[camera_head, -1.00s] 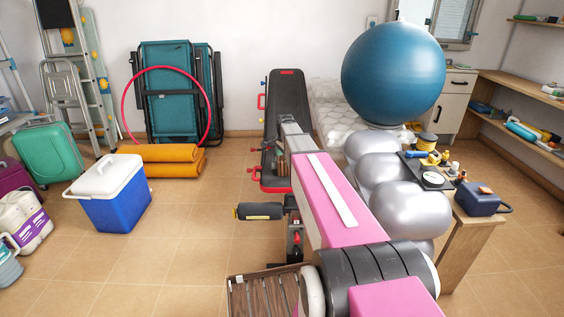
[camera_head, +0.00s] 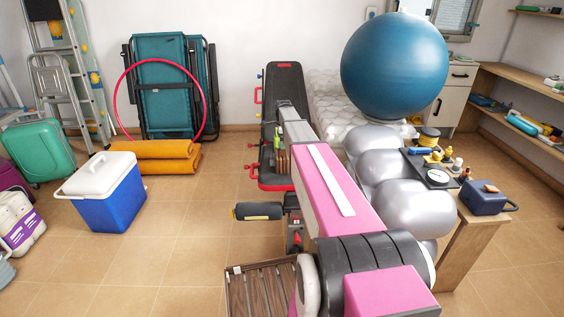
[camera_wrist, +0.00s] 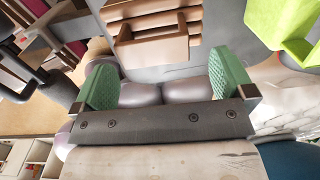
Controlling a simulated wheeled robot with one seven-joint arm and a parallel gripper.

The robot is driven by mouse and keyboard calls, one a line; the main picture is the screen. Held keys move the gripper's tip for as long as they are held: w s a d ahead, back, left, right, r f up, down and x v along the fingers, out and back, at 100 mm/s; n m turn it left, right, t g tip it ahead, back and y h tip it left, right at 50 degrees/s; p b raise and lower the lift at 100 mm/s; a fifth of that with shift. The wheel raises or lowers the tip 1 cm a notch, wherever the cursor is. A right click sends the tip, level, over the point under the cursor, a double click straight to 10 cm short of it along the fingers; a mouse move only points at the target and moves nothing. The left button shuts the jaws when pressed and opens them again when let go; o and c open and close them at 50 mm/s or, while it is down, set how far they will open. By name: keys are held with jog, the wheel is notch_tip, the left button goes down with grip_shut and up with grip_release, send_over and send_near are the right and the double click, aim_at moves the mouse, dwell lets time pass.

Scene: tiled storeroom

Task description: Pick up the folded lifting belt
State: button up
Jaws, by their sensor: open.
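A brown, layered item, which looks like the folded lifting belt (camera_wrist: 152,48), lies on a grey surface just beyond my fingertips in the wrist view. In the head view a small brown part of it (camera_head: 281,163) shows on the black bench, left of my arm; the rest is hidden. My gripper (camera_wrist: 160,72) is open and empty, its green pads spread on either side. The belt is ahead of the gap, not between the pads. My fingers are hidden behind my arm in the head view.
A lime-green item (camera_wrist: 282,22) is close to the belt. The black bench (camera_head: 286,95) has red fittings. Silver balls (camera_head: 405,205) and a large blue ball (camera_head: 394,66) are on the right. A blue cooler (camera_head: 104,205) stands left, with open floor between it and the bench.

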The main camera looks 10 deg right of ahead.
aim_at(282, 157)
jog(key=f, duration=0.5)
jog(key=shift+s+a, duration=0.2)
jog(key=shift+a, duration=0.15)
jog(key=shift+r, duration=0.1)
jog(key=c, duration=1.7)
